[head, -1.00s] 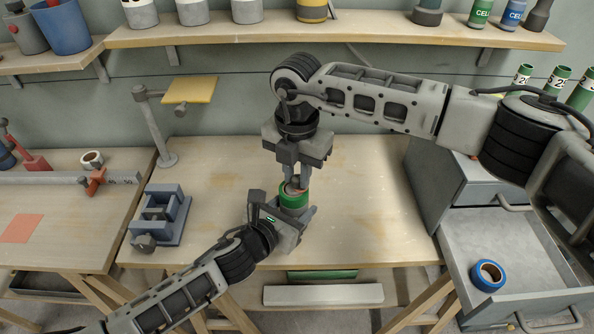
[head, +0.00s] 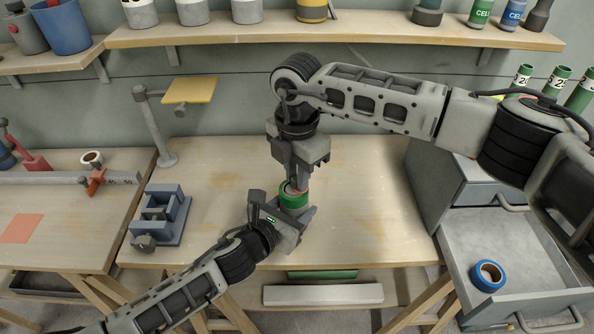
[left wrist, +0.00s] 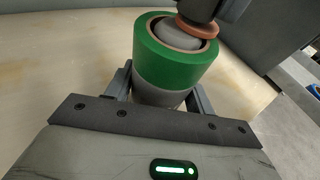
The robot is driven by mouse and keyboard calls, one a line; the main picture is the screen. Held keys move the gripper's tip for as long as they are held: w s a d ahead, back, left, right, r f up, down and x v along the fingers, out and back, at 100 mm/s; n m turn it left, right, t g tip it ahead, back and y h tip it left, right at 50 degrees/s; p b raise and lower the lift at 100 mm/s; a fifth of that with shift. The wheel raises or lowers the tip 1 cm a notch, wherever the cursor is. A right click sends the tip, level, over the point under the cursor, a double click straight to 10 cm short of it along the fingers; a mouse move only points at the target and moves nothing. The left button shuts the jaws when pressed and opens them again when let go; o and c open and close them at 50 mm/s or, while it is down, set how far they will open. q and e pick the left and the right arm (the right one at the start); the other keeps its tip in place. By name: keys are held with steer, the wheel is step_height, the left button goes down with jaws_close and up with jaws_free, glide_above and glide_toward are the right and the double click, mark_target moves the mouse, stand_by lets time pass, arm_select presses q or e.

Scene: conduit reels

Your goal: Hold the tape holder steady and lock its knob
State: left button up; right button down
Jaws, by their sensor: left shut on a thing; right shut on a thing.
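The tape holder stands on the workbench, its grey lower body (left wrist: 160,95) showing in the left wrist view. A green tape roll (head: 294,200) sits around it; it also shows in the left wrist view (left wrist: 165,68). My left gripper (head: 295,216) is shut on the grey body below the green roll, one finger on each side. A reddish-brown knob (left wrist: 197,28) is at the holder's top. My right gripper (head: 297,184) reaches down from above and is shut on the knob. Its fingers hide part of the knob in both views.
A blue-grey fixture (head: 162,215) and a stand with a yellow plate (head: 190,90) are on the left of the bench. At right, an open drawer (head: 540,265) holds a blue tape roll (head: 488,275). The bench right of the holder is clear.

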arm_select(q)
steer(key=shift+s+f, duration=0.1)
arm_select(e)
steer(key=shift+w+d, duration=0.1)
steer(key=c, duration=1.3)
jaws_free()
steer(key=shift+o, duration=0.2)
step_height(320, 180, up, 12)
arm_select(q)
steer(key=o, duration=1.2)
